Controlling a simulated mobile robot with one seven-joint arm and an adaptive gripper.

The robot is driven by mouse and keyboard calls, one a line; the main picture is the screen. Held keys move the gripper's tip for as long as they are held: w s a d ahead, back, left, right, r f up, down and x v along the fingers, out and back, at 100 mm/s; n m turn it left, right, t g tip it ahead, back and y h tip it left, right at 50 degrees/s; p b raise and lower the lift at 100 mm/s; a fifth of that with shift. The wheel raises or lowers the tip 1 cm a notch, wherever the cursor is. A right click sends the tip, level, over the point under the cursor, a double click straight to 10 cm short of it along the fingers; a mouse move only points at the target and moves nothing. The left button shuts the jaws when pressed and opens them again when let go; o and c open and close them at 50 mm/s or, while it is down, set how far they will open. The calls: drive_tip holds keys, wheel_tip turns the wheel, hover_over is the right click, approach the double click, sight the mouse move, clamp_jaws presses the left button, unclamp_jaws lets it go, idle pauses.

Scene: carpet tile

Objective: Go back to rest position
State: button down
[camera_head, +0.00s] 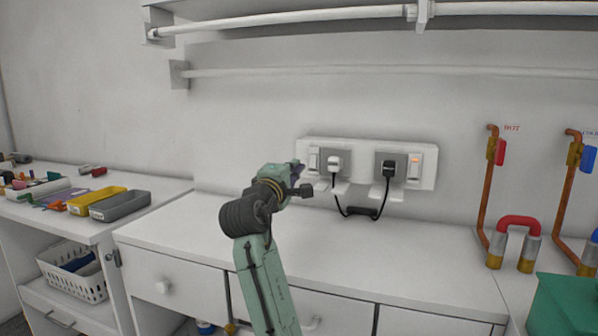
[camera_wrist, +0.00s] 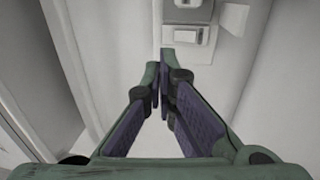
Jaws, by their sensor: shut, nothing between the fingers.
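My gripper (camera_head: 298,168) is raised above the white counter, just in front of the left end of a wall socket panel (camera_head: 366,146). In the wrist view my gripper (camera_wrist: 161,66) has its purple-padded fingers converging to touching tips, shut with nothing between them. A switch on the socket panel (camera_wrist: 187,35) shows just beyond the fingertips in that view; whether they touch it cannot be told. My arm reaches up from the bottom of the head view and partly hides the counter.
A white plug (camera_head: 334,163) and a black plug (camera_head: 389,168) sit in the panel, with a black cable hanging between them. Copper pipes (camera_head: 487,200) and a green box (camera_head: 565,305) stand right. Yellow (camera_head: 97,199) and grey trays (camera_head: 120,206) lie left. The counter (camera_head: 400,250) is clear.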

drive_tip(key=shift+s+a, duration=0.1)
drive_tip(key=shift+s, duration=0.2)
